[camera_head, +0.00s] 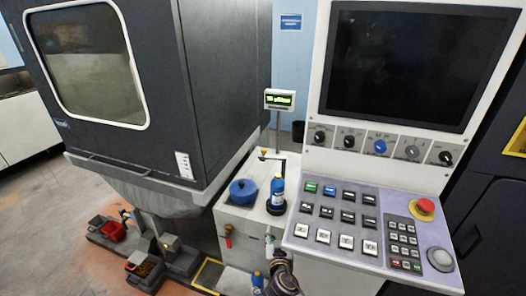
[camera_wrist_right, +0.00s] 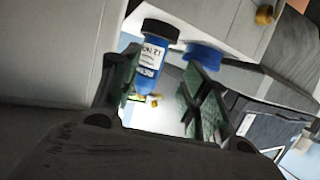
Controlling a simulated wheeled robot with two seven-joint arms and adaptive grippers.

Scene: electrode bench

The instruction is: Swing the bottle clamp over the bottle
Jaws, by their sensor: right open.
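The bottle (camera_head: 277,191), blue with a white label, stands upright on a dark round base on the white bench. The bottle clamp (camera_head: 271,157) appears as a small dark arm with a yellow knob, behind and above the bottle; whether it lies over the bottle top is hard to tell. My right gripper (camera_head: 270,240) is open and empty in front of the bench, nearer than the bottle. In the right wrist view, the scene is tilted and roughly upside down; the bottle (camera_wrist_right: 153,58) shows beyond and between the open fingers (camera_wrist_right: 162,95). My left gripper is out of view.
A blue lidded pot (camera_head: 243,191) stands left of the bottle. A display (camera_head: 279,100) on a pole rises behind. The control panel (camera_head: 340,222) with its buttons and red stop knob (camera_head: 425,206) is close on the right. A red-handled valve (camera_head: 228,238) sits on the bench front.

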